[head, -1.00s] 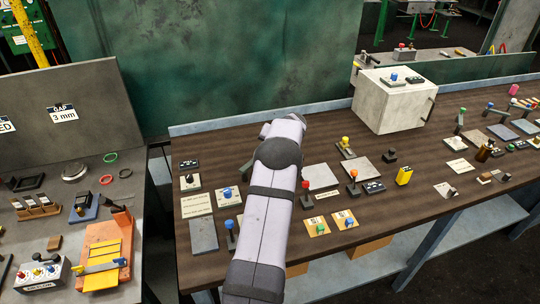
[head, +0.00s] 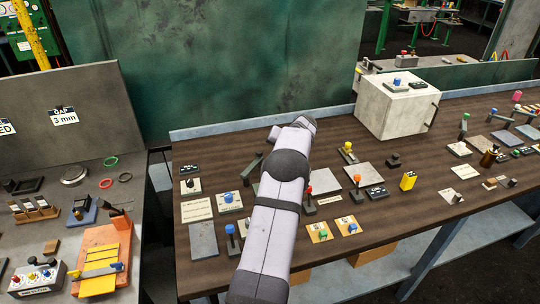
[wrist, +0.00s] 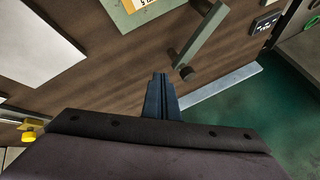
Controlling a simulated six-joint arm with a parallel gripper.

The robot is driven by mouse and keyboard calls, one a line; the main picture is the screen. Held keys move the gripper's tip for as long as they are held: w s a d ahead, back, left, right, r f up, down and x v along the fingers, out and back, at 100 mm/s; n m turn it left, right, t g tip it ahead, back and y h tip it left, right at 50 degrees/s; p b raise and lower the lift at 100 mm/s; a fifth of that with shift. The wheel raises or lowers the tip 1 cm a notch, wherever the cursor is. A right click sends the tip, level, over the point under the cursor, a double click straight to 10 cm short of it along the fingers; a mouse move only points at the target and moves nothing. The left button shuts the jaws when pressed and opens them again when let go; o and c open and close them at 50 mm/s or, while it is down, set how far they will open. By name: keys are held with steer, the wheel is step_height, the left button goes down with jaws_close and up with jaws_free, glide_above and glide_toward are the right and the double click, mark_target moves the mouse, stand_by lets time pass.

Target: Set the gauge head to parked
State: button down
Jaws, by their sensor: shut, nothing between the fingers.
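My gripper (wrist: 160,82) is shut and empty, pointing over the dark wood bench in the wrist view. A grey-green lever bar with a dark round knob (wrist: 203,42) lies just beyond and to the right of the fingertips, apart from them in the picture. The lever also shows in the head view (head: 252,161), left of my arm. No readable label names the gauge head, so I cannot tell whether this lever is it. In the head view my arm hides my fingertips and part of the bench.
A dark label plate (wrist: 265,23) is right of the lever. A grey-white plate (wrist: 35,38) lies at left. In the head view, red and orange knobbed levers (head: 357,190) stand right of my arm, and a pale box (head: 396,105) stands at the back.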

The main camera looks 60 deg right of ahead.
steer(key=s+d+b+v, duration=0.1)
steer(key=b+v, duration=0.2)
steer(key=v, duration=0.7)
steer(key=shift+s+a+b, duration=0.15)
steer(key=shift+s+b, duration=0.05)
steer(key=shift+b, duration=0.1)
steer(key=w+a+f+n+g+y, duration=0.1)
steer(key=w+a+n, duration=0.1)
steer(key=w+a, duration=0.6)
steer(key=w+a+f+n+y, duration=0.2)
steer(key=w+a, duration=0.4)
steer(key=a, duration=0.4)
steer(key=w+a+f+n+g+y, duration=0.1)
steer(key=a+n, duration=0.1)
steer(key=a, duration=0.6)
steer(key=w+a+f+n+g, duration=0.1)
steer(key=w+a, duration=0.1)
steer(key=a, duration=0.7)
steer(key=s+a+f+n+g, duration=0.1)
steer(key=s+a+n, duration=0.15)
steer(key=a, duration=0.55)
steer(key=s+a+f+n+g, duration=0.1)
steer(key=s+a+f+n, duration=0.15)
steer(key=a, duration=0.55)
steer(key=s+a+f+n+g, duration=0.1)
steer(key=s+a+f+n, duration=0.2)
steer(key=s+a, duration=0.6)
steer(key=shift+s, duration=1.2)
steer(key=shift+f, duration=0.25)
